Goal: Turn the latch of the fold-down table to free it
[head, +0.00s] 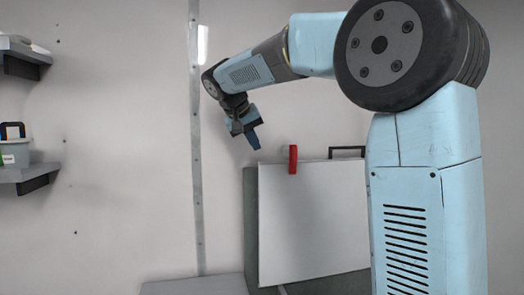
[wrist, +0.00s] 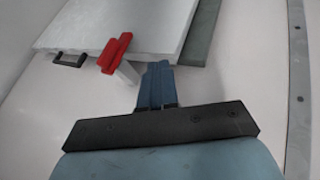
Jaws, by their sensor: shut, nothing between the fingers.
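The fold-down table (head: 315,225) is a white panel folded up against the wall, with a grey-green backing at its left side. Its red latch (head: 293,159) stands upright at the top edge of the panel, overlapping it. In the wrist view the red latch (wrist: 115,50) lies left of my fingers, with a pale piece beneath it, and the table panel (wrist: 165,25) is beyond. My gripper (head: 254,140) is shut and empty, above and left of the latch, apart from it. The blue fingers are together in the wrist view (wrist: 157,80).
A black handle (head: 347,149) sits at the panel's top edge, right of the latch. Two shelves (head: 25,174) are on the wall at far left, the lower one carrying a container. A vertical metal strip (head: 196,150) runs down the wall. The wall between is clear.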

